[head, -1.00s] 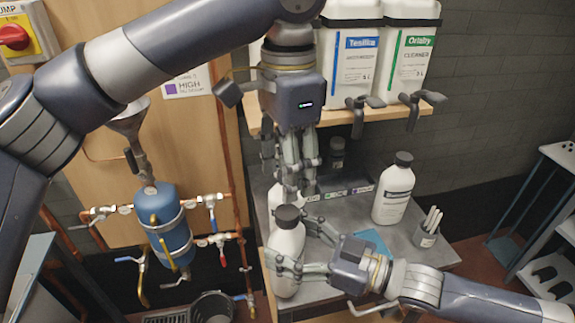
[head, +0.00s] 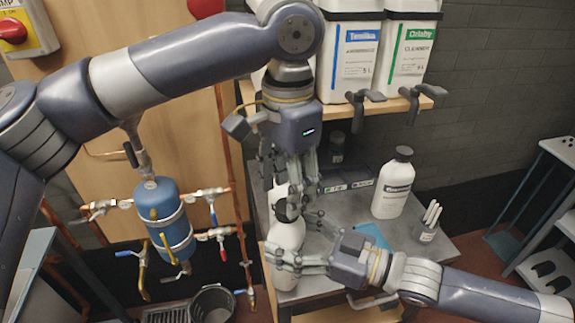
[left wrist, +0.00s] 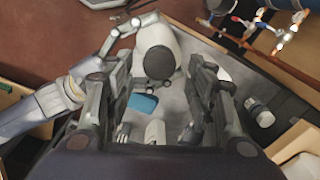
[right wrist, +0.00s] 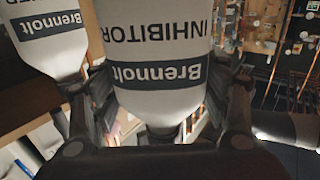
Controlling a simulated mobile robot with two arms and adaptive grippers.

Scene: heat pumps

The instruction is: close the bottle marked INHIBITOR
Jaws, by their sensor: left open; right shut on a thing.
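The white INHIBITOR bottle (head: 286,238) stands upright at the front of the grey bench; its label shows upside down in the right wrist view (right wrist: 160,40). My right gripper (head: 284,262) is shut on its body from the right. A dark cap (left wrist: 160,62) is on the bottle's top, partly hidden by my left fingers in the head view. My left gripper (head: 298,200) points down over the bottle, open, with its fingers on either side of the cap. Whether they touch the cap, and how tightly it sits, I cannot tell.
Another white bottle with a dark cap (head: 394,185) and a grey cup of white sticks (head: 427,225) stand on the right of the bench. A blue cloth (head: 373,236) lies between. A shelf with large white canisters (head: 348,55) is above. A blue vessel (head: 163,220) hangs left.

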